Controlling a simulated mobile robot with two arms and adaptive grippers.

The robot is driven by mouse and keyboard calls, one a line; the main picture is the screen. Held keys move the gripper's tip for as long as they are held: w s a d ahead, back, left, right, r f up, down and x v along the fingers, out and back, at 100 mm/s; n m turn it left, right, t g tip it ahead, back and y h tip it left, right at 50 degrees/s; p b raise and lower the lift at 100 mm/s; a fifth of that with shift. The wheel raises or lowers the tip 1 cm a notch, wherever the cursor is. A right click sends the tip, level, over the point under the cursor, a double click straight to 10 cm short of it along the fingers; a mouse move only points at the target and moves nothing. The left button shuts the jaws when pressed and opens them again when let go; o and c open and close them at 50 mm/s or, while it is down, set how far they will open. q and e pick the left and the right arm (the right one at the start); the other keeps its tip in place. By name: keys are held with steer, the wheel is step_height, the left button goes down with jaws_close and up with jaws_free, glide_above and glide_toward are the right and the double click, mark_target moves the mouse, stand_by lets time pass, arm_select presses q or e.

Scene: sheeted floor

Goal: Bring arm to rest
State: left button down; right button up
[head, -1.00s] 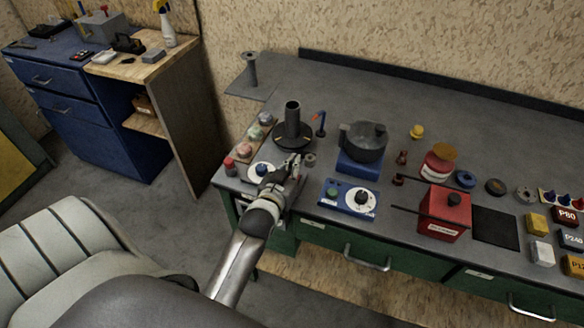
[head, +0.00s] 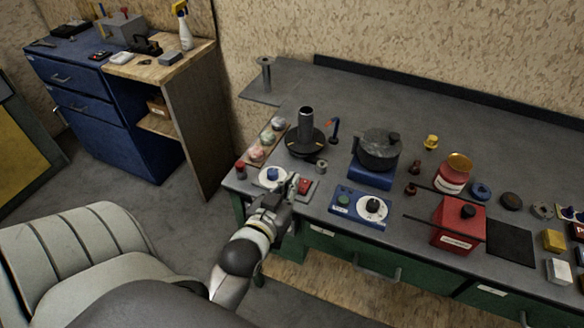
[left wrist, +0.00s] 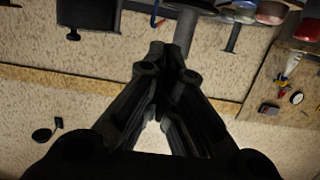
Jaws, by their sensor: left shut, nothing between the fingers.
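My left arm comes up from the bottom in the head view. Its gripper (head: 284,188) is at the front edge of the grey workbench (head: 290,110), close to a dial panel (head: 272,178) and a red button or switch (head: 304,185). In the left wrist view the dark fingers (left wrist: 168,52) meet at their tips with nothing between them. That view faces the speckled wall, with the scene upside down. My right gripper is in neither view.
On the bench stand a blue control box (head: 360,205), a dark pot (head: 380,148) on a blue base, a red box (head: 458,224) and a black post on a disc (head: 306,130). A pale chair (head: 70,250) is at lower left. A blue cabinet (head: 100,110) stands behind it.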

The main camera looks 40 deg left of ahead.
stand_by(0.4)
arm_select(q)
steer(key=s+d+f+m+g+h, duration=0.2)
steer(key=s+d+f+g, duration=0.35)
steer(key=s, duration=0.35)
steer(key=s+d+f+m+g+h, duration=0.2)
steer(key=s+d+f+m+g, duration=0.15)
steer(key=s+f+g, duration=0.35)
step_height(320, 180, down, 24)
steer(key=s+r, duration=0.1)
steer(key=s, duration=0.1)
steer(key=s+a+f+g, duration=0.1)
steer(key=s+a+f, duration=0.1)
steer(key=s+f, duration=1.5)
steer(key=shift+s+a+f+g, duration=0.15)
steer(key=shift+s+a+g, duration=0.1)
steer(key=shift+a+g, duration=0.1)
